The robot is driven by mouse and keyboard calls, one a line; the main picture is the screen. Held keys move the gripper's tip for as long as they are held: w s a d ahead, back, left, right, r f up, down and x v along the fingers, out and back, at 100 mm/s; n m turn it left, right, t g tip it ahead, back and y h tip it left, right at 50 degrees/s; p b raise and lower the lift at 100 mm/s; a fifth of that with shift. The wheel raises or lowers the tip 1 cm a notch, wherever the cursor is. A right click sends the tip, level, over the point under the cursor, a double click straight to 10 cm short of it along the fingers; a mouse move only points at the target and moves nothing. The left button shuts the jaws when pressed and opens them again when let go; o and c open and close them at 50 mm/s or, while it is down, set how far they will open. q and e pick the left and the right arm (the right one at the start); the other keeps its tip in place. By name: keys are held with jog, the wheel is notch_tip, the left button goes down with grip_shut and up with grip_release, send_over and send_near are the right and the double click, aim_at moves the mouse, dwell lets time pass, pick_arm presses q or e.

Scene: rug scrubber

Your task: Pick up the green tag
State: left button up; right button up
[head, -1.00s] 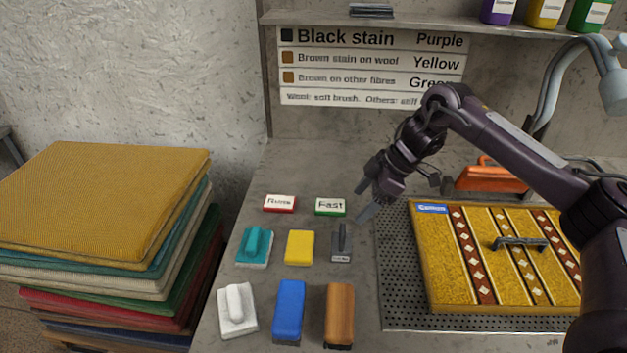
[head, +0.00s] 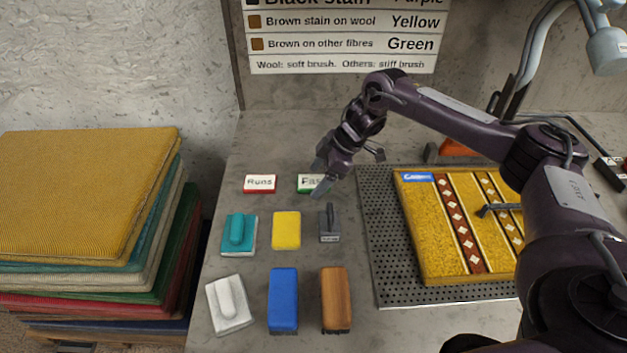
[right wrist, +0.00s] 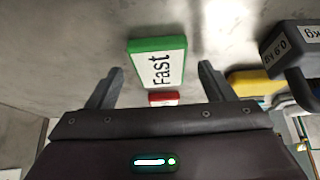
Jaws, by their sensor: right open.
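The green tag (head: 304,184), a small white-topped block with a green edge and the word "Fast", lies on the grey counter. My right gripper (head: 323,183) is over it in the head view and hides its right part. In the right wrist view the green tag (right wrist: 157,64) lies ahead of the open fingers of my right gripper (right wrist: 160,85), roughly centred between them. The gripper is empty, and I cannot tell its exact height above the tag. My left gripper is not in view.
A red "Runs" tag (head: 260,184) lies just left. In front are a grey weight (head: 330,224), yellow block (head: 286,230), teal scrubber (head: 239,233), and white, blue and brown brushes. A patterned rug (head: 435,240) lies on a perforated tray (head: 385,285) to the right.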

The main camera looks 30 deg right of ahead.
jog(key=shift+f, duration=0.15)
jog(key=c, duration=1.1)
notch_tip(320, 180, up, 11)
notch_tip(320, 180, up, 9)
jog(key=p, duration=0.3)
send_over(318, 180)
jog(key=shift+s, duration=0.15)
